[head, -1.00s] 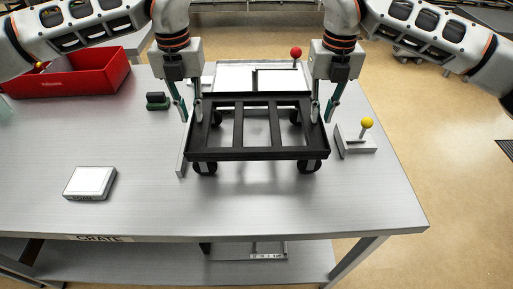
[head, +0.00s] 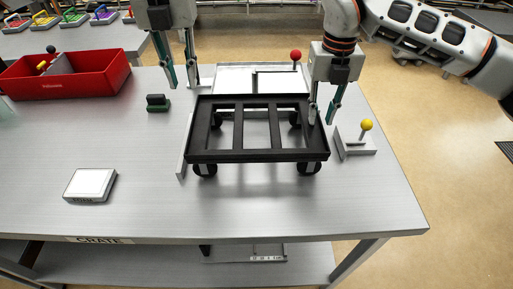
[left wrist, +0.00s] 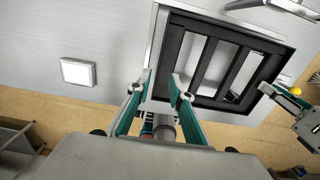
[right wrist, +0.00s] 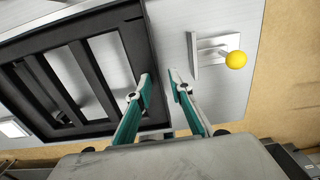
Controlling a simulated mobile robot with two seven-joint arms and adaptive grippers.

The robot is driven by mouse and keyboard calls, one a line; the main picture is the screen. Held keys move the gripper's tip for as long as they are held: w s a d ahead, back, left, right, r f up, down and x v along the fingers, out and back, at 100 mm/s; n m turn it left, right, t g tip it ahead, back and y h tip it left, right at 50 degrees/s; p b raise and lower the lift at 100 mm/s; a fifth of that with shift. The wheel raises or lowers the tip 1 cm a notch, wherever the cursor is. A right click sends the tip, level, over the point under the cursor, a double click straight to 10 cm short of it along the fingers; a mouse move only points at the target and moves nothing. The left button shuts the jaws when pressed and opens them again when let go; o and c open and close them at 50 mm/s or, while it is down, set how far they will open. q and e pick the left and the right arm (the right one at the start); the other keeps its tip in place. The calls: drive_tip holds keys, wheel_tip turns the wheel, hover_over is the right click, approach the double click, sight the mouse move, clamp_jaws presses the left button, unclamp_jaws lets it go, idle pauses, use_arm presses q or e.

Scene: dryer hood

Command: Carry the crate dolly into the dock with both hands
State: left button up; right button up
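The black crate dolly (head: 258,156) stands on its wheels on the grey table, an open frame with slats. It also shows in the left wrist view (left wrist: 225,105) and the right wrist view (right wrist: 133,45). My left gripper (head: 180,86) is open and empty, raised above the dolly's back left corner. My right gripper (head: 323,115) is open at the dolly's right side, one finger over the frame and one outside; I cannot tell whether either touches the rim. No thing is clearly marked as the dock; a pale flat panel (head: 232,78) lies behind the dolly.
A grey rail (head: 182,160) runs along the dolly's left side. A yellow-knobbed lever (head: 366,125) stands at right, a red-knobbed one (head: 295,55) behind.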

wheel_tip(320, 180, up, 12)
idle(0.6)
drive_tip(key=shift+s, duration=0.1)
idle(0.4)
